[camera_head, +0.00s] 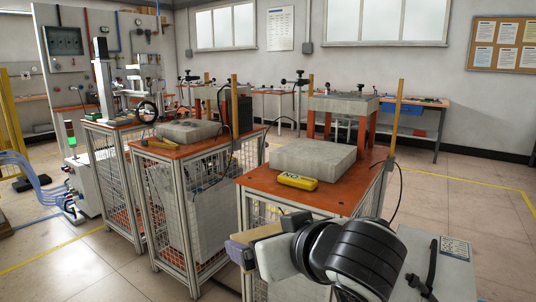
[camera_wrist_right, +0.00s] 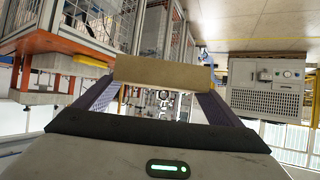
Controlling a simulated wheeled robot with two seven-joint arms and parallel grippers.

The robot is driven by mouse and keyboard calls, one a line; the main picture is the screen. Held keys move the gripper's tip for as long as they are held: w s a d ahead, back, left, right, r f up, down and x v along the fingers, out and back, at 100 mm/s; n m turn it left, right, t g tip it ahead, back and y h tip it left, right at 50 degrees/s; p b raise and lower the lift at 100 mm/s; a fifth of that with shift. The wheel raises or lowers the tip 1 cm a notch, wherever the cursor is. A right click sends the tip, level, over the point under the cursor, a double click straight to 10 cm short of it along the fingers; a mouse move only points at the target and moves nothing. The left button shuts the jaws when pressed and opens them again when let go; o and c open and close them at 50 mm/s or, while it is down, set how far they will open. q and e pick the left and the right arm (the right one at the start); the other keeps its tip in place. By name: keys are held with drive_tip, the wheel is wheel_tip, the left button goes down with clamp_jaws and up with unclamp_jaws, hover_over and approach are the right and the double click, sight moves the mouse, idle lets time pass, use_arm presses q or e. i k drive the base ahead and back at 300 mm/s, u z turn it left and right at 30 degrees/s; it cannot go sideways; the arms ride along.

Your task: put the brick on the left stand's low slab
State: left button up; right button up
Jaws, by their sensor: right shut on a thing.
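My right gripper (camera_head: 243,250) is low in front of the right stand, shut on a tan brick (camera_head: 256,234). In the right wrist view the brick (camera_wrist_right: 163,70) spans crosswise between the two purple fingers. The left stand has an orange top (camera_head: 222,146) with a low grey slab (camera_head: 187,131) on it. The gripper and brick are apart from this slab, nearer and to its right. My left gripper is not in view.
The right stand (camera_head: 330,200) carries another low grey slab (camera_head: 312,158), a yellow device (camera_head: 297,181) and a raised slab (camera_head: 343,104) on orange legs. Upright yellow posts (camera_head: 397,115) rise at the stands. Bare floor (camera_head: 110,260) lies front left.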

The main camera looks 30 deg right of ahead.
sight(319, 152)
drive_tip(key=u, duration=0.35)
drive_tip(key=i, duration=0.95)
drive_tip(key=z, duration=0.75)
drive_tip(key=i, duration=0.8)
drive_tip(key=z, duration=0.9)
